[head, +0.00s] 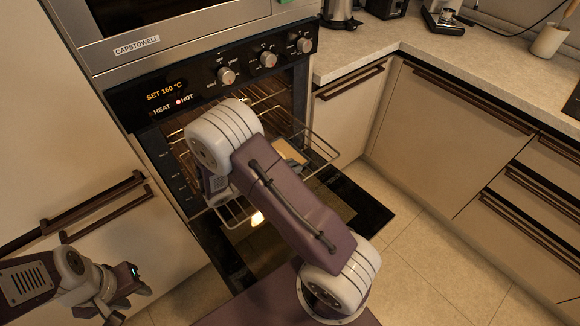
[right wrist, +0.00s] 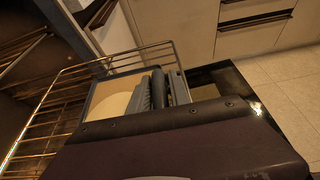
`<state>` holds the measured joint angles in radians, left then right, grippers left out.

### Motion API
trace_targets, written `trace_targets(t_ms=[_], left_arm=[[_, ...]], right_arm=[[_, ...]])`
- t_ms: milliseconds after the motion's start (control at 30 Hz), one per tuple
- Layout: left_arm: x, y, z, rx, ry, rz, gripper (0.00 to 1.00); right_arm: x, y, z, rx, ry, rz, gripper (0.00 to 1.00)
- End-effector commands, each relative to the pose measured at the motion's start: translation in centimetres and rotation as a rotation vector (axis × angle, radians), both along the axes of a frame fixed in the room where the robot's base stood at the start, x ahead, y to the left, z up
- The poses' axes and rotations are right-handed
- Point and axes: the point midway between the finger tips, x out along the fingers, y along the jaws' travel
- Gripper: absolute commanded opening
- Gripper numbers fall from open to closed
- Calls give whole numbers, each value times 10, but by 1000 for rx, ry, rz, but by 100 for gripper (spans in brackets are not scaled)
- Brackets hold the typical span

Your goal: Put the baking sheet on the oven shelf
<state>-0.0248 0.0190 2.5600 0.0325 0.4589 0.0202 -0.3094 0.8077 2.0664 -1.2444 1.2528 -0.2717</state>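The baking sheet (right wrist: 112,98) has a cream inside and a grey rim. In the right wrist view it lies over the wire oven shelf (right wrist: 95,66). In the head view a small tan part of the baking sheet (head: 290,152) shows beyond my right arm, within the pulled-out oven shelf (head: 325,150). My right gripper (right wrist: 167,88) has its fingers close together at the sheet's side and looks shut on its rim; the contact is partly hidden. My left gripper (head: 118,295) is low at the left, away from the sheet; its finger opening is unclear.
The oven door (head: 365,205) is folded down below the shelf. The oven panel (head: 215,80) with knobs is above. Cabinets (head: 450,130) and a countertop (head: 400,25) bound the right. The tiled floor (head: 430,270) is clear.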

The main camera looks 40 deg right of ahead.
Motion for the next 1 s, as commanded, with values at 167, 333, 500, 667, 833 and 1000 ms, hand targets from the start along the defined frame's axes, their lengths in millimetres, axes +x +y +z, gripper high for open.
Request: trace_targets(t_ms=[167, 333, 500, 667, 833, 1000], left_arm=[[0, 0, 0, 0, 0, 0, 36], [0, 0, 2, 0, 0, 0, 36], [0, 0, 8, 0, 0, 0, 36], [0, 0, 15, 0, 0, 0, 36], [0, 0, 19, 0, 0, 0, 36], [0, 0, 20, 0, 0, 0, 36]], right_arm=[[0, 0, 1, 0, 0, 0, 38], [0, 0, 2, 0, -1, 0, 38], [0, 23, 15, 0, -3, 7, 38], [-3, 63, 31, 0, -4, 6, 38], [-7, 96, 44, 1, -1, 4, 38], [-8, 110, 49, 0, -2, 1, 38]])
